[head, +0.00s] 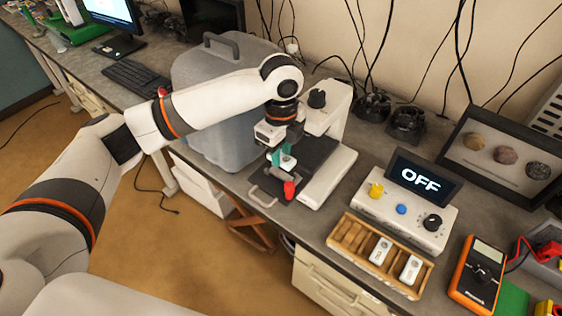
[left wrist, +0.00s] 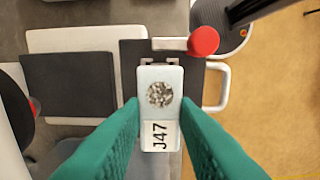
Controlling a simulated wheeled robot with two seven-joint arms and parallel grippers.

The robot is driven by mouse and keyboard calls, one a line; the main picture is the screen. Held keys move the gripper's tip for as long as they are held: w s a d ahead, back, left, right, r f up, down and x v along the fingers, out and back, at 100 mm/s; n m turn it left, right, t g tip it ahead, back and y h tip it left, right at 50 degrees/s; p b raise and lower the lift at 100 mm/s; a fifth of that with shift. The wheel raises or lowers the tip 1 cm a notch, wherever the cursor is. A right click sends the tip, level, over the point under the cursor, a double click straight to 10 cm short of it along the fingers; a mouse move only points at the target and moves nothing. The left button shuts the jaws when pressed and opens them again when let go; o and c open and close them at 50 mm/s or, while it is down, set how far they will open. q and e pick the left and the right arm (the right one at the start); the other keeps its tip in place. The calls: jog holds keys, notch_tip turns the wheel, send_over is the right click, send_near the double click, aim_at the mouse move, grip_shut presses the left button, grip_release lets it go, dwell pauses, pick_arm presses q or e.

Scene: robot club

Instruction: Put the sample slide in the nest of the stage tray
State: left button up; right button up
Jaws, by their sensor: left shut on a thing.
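My left gripper (head: 284,160) has teal fingers that point down over the stage tray of the white microscope-like device. In the left wrist view its fingers (left wrist: 160,112) are shut on the sides of the sample slide (left wrist: 160,82), a white piece with a speckled round spot and the label "J47". The dark stage tray (left wrist: 133,54) lies under the slide, with a handle loop (left wrist: 224,88) at its outer side. The far end of the slide is by a small metal clip (left wrist: 160,62). The slide hides the nest; I cannot tell whether it touches the tray. My right gripper is not in view.
A red knob (head: 289,190) stands beside the tray; it also shows in the left wrist view (left wrist: 203,41). A wooden rack (head: 348,236) holds two more slides. A control box (head: 425,228) displays "OFF". A large grey bin (head: 196,78) stands behind my arm.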

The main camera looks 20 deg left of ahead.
aim_at(281, 174)
pick_arm(q)
notch_tip(281, 174, down, 4)
jog(key=shift+r+p, duration=0.2)
jog(key=shift+p, duration=0.3)
jog(key=shift+f, duration=0.6)
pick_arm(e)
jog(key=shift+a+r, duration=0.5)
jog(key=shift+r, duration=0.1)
pick_arm(q)
jog(key=o, duration=1)
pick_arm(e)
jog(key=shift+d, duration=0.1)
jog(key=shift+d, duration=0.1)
